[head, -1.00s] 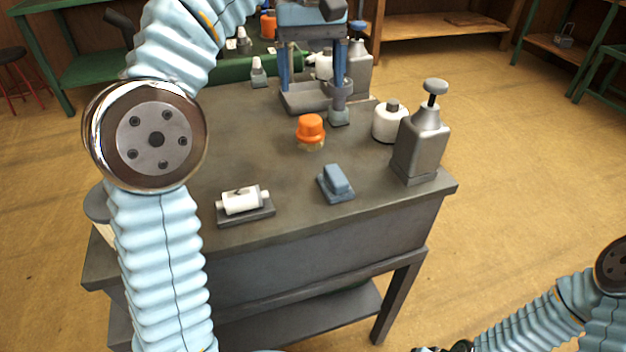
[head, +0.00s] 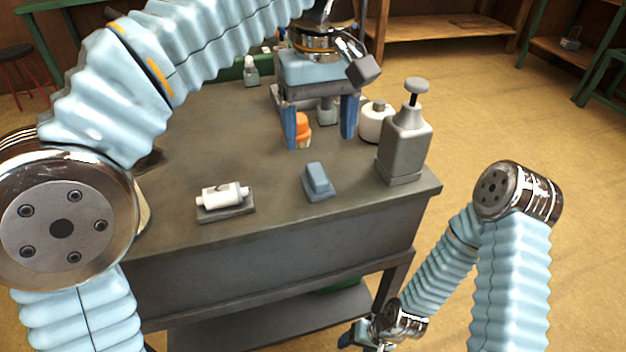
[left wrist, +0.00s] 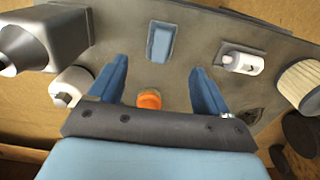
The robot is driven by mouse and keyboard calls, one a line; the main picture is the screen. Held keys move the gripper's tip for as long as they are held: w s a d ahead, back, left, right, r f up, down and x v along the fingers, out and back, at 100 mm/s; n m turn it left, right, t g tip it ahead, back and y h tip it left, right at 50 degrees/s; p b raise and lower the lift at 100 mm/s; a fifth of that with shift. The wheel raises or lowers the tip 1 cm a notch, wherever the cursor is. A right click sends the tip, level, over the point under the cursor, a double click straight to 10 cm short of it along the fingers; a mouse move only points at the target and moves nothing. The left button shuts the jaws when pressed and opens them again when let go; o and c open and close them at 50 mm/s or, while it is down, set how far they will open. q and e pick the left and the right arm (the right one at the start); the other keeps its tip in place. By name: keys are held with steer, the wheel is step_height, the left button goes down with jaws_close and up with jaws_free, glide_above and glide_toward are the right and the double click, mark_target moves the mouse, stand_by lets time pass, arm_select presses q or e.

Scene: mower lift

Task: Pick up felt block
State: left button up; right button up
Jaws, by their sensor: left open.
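The felt block (head: 318,180) is a small blue-grey block lying on the workbench near its front edge. It also shows in the left wrist view (left wrist: 161,41), beyond my fingertips and roughly between their lines. My left gripper (head: 320,128) is open and points down over the bench, behind the felt block and apart from it. Its two blue fingers hold nothing. My right gripper (head: 362,340) is low at the bottom edge of the head view, in front of the bench; its jaws are too small and cut off to judge.
An orange-capped jar (head: 303,128) stands by my left fingers, partly hidden. A grey metal can (head: 404,148) and a white round bottle (head: 375,122) stand to the right. A white cylinder on a dark base (head: 224,199) lies left of the block. Bench around the block is clear.

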mark_target(318, 172)
arm_select(q)
step_height(318, 172, down, 4)
steer(key=shift+r+b, duration=0.15)
steer(key=shift+b, duration=0.25)
step_height(318, 172, down, 5)
steer(key=shift+f+b, duration=0.15)
steer(key=shift+b, duration=0.4)
steer(key=shift+c, duration=0.2)
steer(key=c, duration=1.1)
